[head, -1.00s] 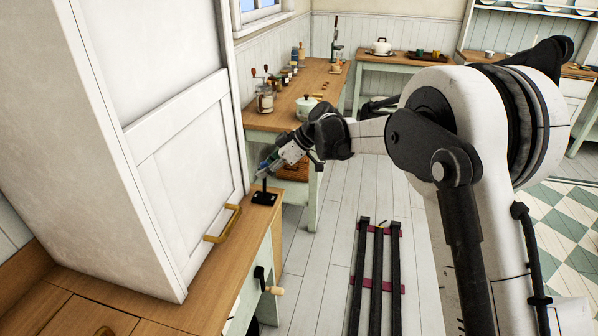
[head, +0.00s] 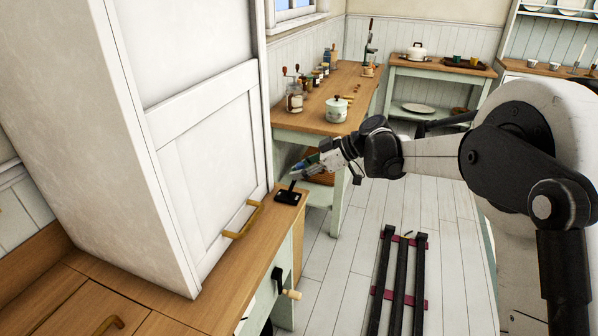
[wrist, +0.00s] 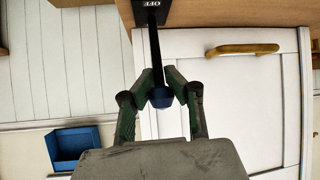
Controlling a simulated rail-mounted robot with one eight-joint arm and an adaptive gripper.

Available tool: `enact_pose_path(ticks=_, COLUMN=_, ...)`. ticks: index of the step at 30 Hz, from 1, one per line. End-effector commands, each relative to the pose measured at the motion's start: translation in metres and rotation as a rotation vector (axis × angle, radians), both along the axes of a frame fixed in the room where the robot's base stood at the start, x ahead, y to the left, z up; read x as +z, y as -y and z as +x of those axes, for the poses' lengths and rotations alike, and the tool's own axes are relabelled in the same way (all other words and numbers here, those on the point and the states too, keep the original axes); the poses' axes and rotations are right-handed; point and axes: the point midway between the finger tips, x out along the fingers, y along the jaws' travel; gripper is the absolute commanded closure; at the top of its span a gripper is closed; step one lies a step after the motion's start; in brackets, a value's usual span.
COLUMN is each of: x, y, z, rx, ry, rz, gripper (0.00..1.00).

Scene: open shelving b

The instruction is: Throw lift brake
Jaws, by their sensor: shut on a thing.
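The lift brake is a black lever on a small black base plate (head: 290,197) on the wooden counter, beside the tall white cabinet. My gripper (head: 298,172) is at the lever's upper end. In the wrist view my gripper (wrist: 167,88) has its two green-grey fingers on either side of the knob, shut on it. The lever leans to the right in the head view. The knob is mostly hidden there by the fingers.
The white cabinet (head: 210,130) with a brass handle (head: 244,219) stands close left of the lever. A crank (head: 284,284) sticks out from the counter front. A far table (head: 350,90) holds a pot (head: 337,109) and jars. A blue bin (wrist: 80,142) shows below.

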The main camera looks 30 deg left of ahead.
Motion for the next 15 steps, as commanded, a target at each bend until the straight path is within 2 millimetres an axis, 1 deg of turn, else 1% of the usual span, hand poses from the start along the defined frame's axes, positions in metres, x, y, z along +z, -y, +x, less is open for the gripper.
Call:
enact_pose_path(ticks=1, x=-0.0010, y=0.0026, z=0.0008, rx=-0.001, ry=-0.001, rz=-0.005, gripper=1.00)
enact_pose_path(ticks=2, x=-0.0011, y=0.0027, z=0.0007, rx=-0.001, ry=-0.001, rz=-0.005, gripper=0.87)
enact_pose_path(ticks=6, x=-0.0009, y=0.0020, z=0.0005, rx=0.000, ry=-0.001, rz=-0.004, gripper=0.69)
enact_pose_path(ticks=15, x=0.0005, y=0.0025, z=0.0010, rx=-0.001, ry=-0.001, rz=-0.002, gripper=0.69)
